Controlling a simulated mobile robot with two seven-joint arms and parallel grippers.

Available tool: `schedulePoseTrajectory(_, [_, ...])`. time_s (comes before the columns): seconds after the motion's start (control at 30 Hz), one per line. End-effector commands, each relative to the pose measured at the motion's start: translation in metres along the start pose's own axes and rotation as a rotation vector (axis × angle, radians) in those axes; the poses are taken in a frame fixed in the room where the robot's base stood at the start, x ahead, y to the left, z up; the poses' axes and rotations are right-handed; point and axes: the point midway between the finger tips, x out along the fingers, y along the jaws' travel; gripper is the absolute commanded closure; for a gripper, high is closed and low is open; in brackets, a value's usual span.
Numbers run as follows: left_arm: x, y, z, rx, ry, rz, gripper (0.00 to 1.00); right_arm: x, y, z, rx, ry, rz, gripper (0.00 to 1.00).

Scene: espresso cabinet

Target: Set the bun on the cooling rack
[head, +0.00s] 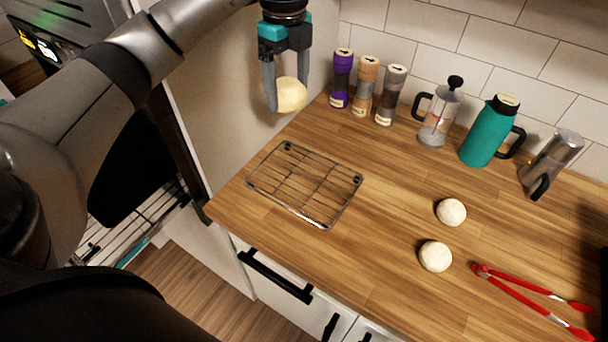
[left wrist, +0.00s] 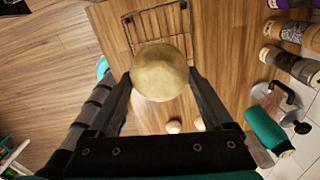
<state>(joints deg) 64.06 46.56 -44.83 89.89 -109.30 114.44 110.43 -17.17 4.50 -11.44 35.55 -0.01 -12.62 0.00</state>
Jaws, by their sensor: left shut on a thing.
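A pale round bun (head: 292,95) is held between the fingers of my left gripper (head: 287,92), raised well above the counter. In the left wrist view the bun (left wrist: 160,73) sits between the two fingertips, with the wire cooling rack partly hidden behind it. The cooling rack (head: 305,185) lies flat and empty on the wooden counter, near its left end. In the head view the gripper is above and beyond the rack's far edge. Two more pale buns, one farther back (head: 451,212) and one nearer (head: 435,256), rest on the counter. My right gripper is not in view.
Three grinders, including a purple one (head: 342,78), stand along the tiled wall beside a French press (head: 438,112), a teal jug (head: 490,132) and a moka pot (head: 552,163). Red tongs (head: 530,292) lie at the front right. The counter between rack and loose buns is clear.

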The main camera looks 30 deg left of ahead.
Motion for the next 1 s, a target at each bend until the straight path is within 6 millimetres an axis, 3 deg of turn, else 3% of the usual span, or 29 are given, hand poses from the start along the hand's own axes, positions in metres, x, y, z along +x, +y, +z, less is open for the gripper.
schedulePoseTrajectory(0.2, [-0.005,0.0,0.009,-0.293,0.001,0.0,0.7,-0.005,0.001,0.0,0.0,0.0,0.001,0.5])
schedulePoseTrajectory(0.47, [-0.003,0.0,0.013,-0.436,0.0,0.001,0.7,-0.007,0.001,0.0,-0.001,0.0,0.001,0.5])
schedulePoseTrajectory(0.57, [0.013,0.001,0.013,-0.443,0.0,0.005,0.7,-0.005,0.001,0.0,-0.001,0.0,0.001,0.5])
schedulePoseTrajectory(1.0, [0.125,0.001,0.013,-0.441,0.001,0.004,0.7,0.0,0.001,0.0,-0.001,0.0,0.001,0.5])
